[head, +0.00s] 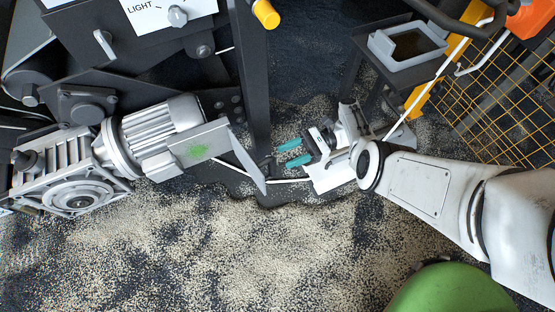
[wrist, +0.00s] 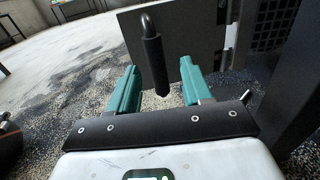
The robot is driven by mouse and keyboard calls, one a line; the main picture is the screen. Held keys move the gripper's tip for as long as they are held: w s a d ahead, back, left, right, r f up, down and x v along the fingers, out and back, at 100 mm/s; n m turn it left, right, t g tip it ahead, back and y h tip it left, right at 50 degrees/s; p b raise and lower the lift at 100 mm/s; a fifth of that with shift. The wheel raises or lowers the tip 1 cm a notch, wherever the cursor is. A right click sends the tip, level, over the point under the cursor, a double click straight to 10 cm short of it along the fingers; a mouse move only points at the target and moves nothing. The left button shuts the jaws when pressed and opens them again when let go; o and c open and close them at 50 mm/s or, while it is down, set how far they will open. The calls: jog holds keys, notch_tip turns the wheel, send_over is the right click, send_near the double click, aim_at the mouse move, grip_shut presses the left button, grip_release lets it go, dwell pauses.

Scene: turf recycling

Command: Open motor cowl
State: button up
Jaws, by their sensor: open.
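My gripper (head: 291,153) is open, with teal fingers pointing left towards the plate across a gap. In the wrist view my gripper (wrist: 157,88) has the handle between its fingers in the picture. I cannot tell whether the handle is within reach.
A dark upright post (head: 252,75) stands just behind the gap. A grey tray (head: 408,45) sits on a dark stand behind my gripper. A yellow mesh guard (head: 490,105) is at right.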

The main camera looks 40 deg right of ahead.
jog(key=b+v, duration=0.1)
jog(key=v, duration=0.4)
dwell(0.7)
jog(key=s+a+f+n+g+h, duration=0.8)
jog(key=s+n+h, duration=0.25)
jog(key=n, duration=0.35)
jog(key=s+r+n+t+h, duration=0.1)
jog(key=s+r+n+h, duration=0.15)
jog(key=r, duration=0.25)
jog(key=s+a+r+n+t+h, duration=0.1)
jog(key=r+n+h, duration=0.15)
jog(key=r, duration=0.25)
jog(key=s+r+n+t+h, duration=0.1)
jog(key=s+r+n+h, duration=0.15)
jog(key=r, duration=0.25)
notch_tip(320, 180, up, 38)
jog(key=y+p, duration=0.1)
jog(key=p, duration=3.8)
jog(key=shift+w, duration=0.35)
jog(key=shift+a+f, duration=0.1)
jog(key=shift+f, duration=0.05)
